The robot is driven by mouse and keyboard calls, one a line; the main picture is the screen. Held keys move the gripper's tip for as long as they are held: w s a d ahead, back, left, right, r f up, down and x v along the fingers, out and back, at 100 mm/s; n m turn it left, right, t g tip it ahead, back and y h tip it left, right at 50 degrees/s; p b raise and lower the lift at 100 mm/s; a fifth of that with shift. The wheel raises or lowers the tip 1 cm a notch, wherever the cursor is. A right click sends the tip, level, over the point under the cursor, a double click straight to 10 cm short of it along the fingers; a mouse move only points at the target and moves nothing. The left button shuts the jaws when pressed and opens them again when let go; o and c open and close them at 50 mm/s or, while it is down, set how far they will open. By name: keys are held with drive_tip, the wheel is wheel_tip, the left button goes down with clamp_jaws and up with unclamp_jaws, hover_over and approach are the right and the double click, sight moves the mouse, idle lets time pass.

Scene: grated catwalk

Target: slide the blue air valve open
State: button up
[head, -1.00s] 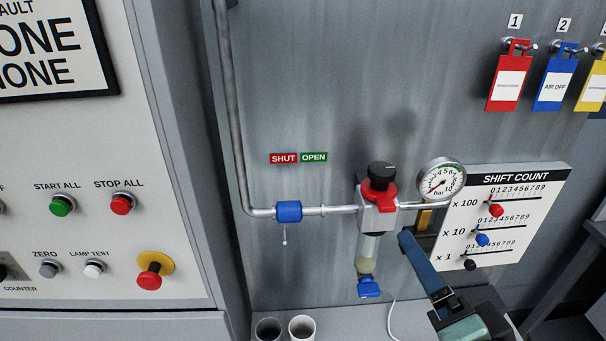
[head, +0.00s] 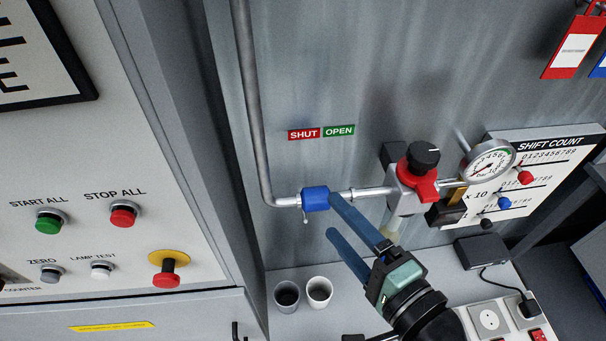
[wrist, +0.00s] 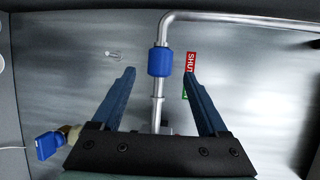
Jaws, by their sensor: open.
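The blue air valve (head: 314,200) is a short sleeve on the horizontal grey pipe, near the pipe's bend. It sits below the red SHUT label (head: 304,134), left of the green OPEN label (head: 339,130). My gripper (head: 333,216) is open, its blue fingers reaching toward the wall from the lower right. In the head view the upper fingertip overlaps the valve's right end. In the wrist view the valve (wrist: 161,62) lies just beyond my fingertips (wrist: 160,75), centred between them. I cannot tell whether a finger touches it.
A regulator with a red collar and black knob (head: 426,155) and a round gauge (head: 488,163) stand right of the valve. Two cups (head: 319,291) stand on the ledge below. A button panel (head: 100,200) is at left. The pipe right of the valve is bare up to a small collar.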

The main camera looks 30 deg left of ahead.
drive_tip(key=p+x, duration=0.2)
drive_tip(key=x, duration=0.7)
drive_tip(key=shift+w+a+f+p, duration=0.1)
drive_tip(key=shift+w+a+p, duration=0.15)
drive_tip(key=shift+p, duration=0.15)
drive_tip(key=shift+c, duration=0.4)
